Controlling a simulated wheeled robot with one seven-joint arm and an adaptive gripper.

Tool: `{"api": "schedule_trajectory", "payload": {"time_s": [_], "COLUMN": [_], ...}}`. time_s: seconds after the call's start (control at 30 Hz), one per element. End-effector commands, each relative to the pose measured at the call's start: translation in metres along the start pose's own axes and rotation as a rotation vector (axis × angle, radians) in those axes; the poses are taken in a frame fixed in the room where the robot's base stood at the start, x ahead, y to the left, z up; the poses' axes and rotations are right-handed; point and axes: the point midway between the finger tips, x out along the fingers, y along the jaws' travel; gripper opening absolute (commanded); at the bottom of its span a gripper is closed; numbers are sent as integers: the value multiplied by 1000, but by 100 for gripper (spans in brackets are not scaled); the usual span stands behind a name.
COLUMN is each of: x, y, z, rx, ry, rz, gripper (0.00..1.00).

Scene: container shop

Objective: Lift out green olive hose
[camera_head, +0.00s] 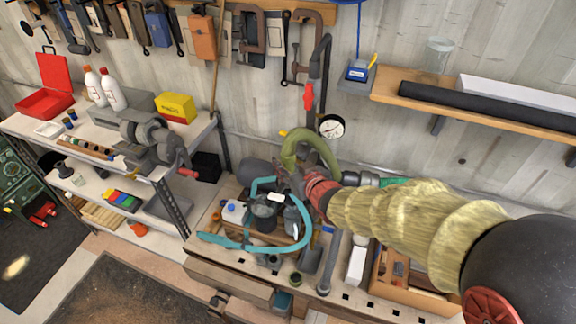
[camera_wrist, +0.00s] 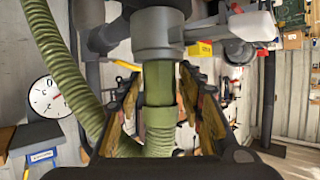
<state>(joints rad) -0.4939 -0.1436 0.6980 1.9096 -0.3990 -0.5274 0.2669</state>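The olive green hose (camera_head: 298,143) arches over the back of the workbench, beside a grey pipe. In the wrist view, its smooth cuff (camera_wrist: 160,108) sits below a grey pipe fitting (camera_wrist: 160,35) and seems joined to it. Another ribbed stretch of the hose (camera_wrist: 58,75) runs down the left side. My gripper (camera_head: 284,178) is at the hose's lower end. In the wrist view, my gripper (camera_wrist: 163,95) has its fingers apart on either side of the cuff, with gaps showing. The hose's far end is hidden.
A teal hose (camera_head: 212,239) loops around a dark pot (camera_head: 263,212) on the cluttered bench below. A round gauge (camera_head: 331,126) and a red-handled pipe (camera_head: 309,96) stand close behind. A wall shelf (camera_head: 397,90) is at upper right. A vise (camera_head: 150,142) is on the left bench.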

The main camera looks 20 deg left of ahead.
Motion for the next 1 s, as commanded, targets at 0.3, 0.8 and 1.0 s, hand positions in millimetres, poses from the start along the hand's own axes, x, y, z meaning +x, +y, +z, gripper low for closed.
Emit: {"api": "schedule_trajectory", "payload": {"time_s": [0.3, 0.8, 1.0], "x": [0, 0, -1], "y": [0, 0, 0], "z": [1, 2, -1], "rx": [0, 0, 0], "ry": [-2, -4, -4], "rz": [0, 1, 0], "gripper": [18, 0, 0]}}
